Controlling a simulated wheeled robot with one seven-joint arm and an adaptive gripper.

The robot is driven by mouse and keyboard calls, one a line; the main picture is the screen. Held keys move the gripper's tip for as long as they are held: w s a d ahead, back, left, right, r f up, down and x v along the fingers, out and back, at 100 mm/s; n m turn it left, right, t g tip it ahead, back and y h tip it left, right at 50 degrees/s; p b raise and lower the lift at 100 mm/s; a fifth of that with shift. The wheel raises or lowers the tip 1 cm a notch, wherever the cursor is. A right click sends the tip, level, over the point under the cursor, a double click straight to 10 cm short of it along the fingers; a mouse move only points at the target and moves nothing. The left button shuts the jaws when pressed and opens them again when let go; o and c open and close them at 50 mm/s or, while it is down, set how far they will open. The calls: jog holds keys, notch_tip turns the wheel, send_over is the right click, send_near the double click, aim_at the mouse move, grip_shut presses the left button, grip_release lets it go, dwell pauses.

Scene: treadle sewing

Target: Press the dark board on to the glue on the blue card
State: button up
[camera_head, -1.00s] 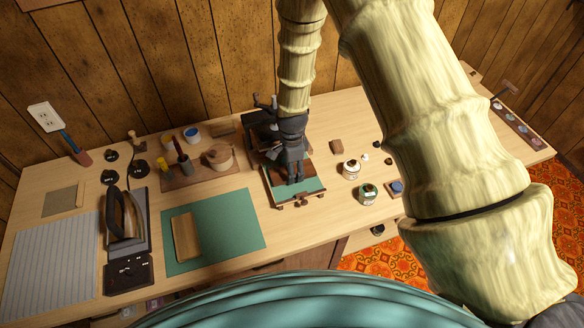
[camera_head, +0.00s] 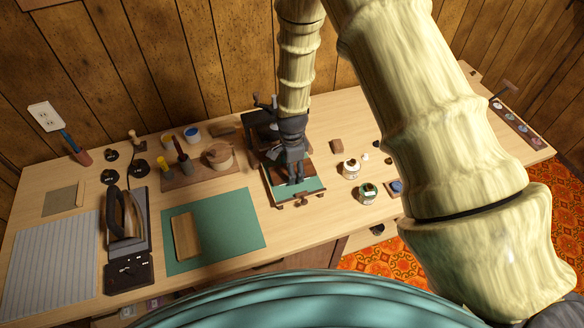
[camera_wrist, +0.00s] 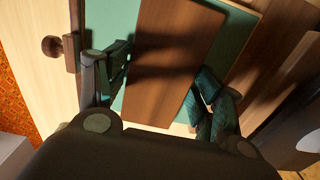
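The dark board (camera_wrist: 168,62) is a plain brown slab between the two fingers of my gripper (camera_wrist: 162,82) in the wrist view. I cannot tell whether board and card touch. No glue is visible. My gripper and arm hide part of the card in the head view.
A wooden frame with knobs (camera_head: 302,199) borders the card's front. A green mat (camera_head: 235,222) with a wooden block (camera_head: 186,235) lies to the left, with an iron (camera_head: 127,215) beyond. Small jars (camera_head: 350,168) stand to the right. Bare table lies between mat and frame.

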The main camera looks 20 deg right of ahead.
jog(key=shift+o, duration=1.1)
notch_tip(320, 180, up, 12)
jog(key=shift+d, duration=0.1)
